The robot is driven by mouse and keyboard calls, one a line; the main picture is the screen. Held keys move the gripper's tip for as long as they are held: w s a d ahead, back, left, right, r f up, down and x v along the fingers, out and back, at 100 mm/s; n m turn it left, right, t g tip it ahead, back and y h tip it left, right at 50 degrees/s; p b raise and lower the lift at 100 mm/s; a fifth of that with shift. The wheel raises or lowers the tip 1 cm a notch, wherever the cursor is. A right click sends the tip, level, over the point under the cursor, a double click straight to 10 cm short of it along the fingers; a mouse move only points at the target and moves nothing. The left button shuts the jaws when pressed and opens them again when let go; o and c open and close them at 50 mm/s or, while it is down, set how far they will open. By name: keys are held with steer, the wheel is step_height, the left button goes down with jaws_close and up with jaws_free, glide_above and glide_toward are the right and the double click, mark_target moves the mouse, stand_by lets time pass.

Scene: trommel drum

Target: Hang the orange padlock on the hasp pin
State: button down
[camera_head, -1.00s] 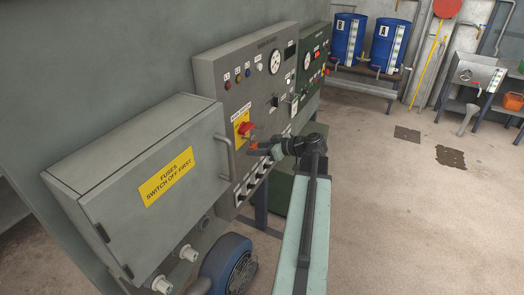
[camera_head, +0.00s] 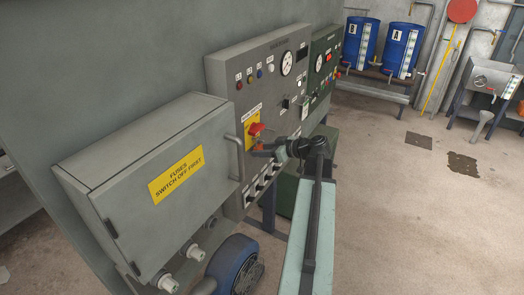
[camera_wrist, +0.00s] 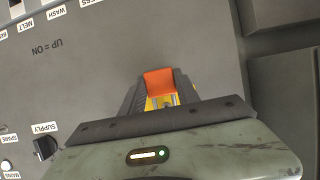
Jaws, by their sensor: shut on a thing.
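My gripper (camera_head: 266,149) is shut on the orange padlock (camera_wrist: 158,82), whose orange face shows between the fingers in the wrist view. Yellow and silvery parts show just below that face, and I cannot tell what they are. In the head view my gripper is just below and right of the red rotary switch (camera_head: 255,129) on its yellow plate (camera_head: 249,138), on the grey control panel (camera_head: 226,75). I cannot tell whether the padlock touches the panel. I cannot make out the hasp pin; the padlock's shackle is not clear.
A grey fuse box (camera_head: 127,205) with a yellow label and a bar handle (camera_head: 236,157) juts out left of my gripper. A green panel (camera_head: 325,55) stands beyond the grey one. A blue motor (camera_head: 235,265) sits below. The floor at right is open.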

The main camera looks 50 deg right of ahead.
steer(key=c, duration=0.8)
jaws_free()
steer(key=p+v, duration=0.3)
steer(key=v, duration=0.4)
steer(key=shift+s+d+r, duration=0.1)
steer(key=shift+s+r, duration=0.05)
steer(key=shift+s, duration=0.2)
